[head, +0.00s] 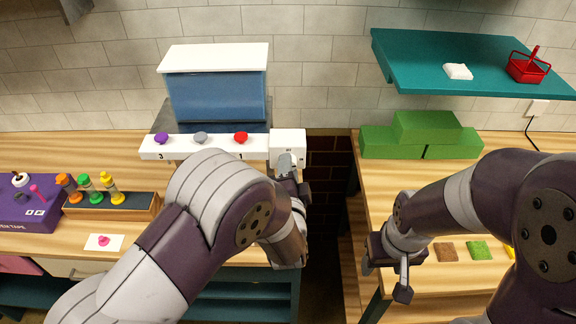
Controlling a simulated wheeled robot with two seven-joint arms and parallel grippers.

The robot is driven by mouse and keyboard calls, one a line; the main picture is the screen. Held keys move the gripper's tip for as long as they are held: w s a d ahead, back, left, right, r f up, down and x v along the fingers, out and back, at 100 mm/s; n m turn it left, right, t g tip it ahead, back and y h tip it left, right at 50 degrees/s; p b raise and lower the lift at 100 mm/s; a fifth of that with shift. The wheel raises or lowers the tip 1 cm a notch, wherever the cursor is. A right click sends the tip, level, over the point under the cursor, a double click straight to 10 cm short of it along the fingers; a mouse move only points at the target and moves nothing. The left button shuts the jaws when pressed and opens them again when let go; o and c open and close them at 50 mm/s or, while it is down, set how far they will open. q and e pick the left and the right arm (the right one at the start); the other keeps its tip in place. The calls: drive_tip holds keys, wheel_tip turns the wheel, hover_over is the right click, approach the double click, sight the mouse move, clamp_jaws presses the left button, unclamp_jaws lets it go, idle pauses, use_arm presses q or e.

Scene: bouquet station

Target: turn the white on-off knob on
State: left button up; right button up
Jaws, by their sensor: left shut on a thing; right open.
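A white panel (190,147) with purple, grey and red knobs runs along the front of a blue tank. At its right end is a white box (288,140), where the white on-off knob appears to be. My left gripper (290,163) is at the front of this box, shut on the white on-off knob, which the fingers mostly hide. I cannot tell which way the knob is turned. My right gripper (385,277) is open and empty, over the front edge of the right counter.
A purple tape box (30,207) and a wooden rack (140,207) of coloured bottles stand on the left counter. Green blocks (425,130) stand on the right counter (385,180), below a teal shelf (420,65) with a red basket (528,70). A dark gap separates the counters.

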use_arm(q)
drive_tip(key=shift+m+p, duration=0.3)
drive_tip(key=shift+m, duration=0.4)
drive_tip(key=o, duration=1)
drive_tip(key=shift+o, duration=0.2)
drive_tip(key=shift+d, duration=0.1)
drive_tip(key=s+b, duration=0.3)
drive_tip(key=s, duration=0.9)
drive_tip(key=shift+s+r+b, duration=0.3)
drive_tip(key=shift+s+r, duration=0.05)
drive_tip(key=shift+r, duration=0.1)
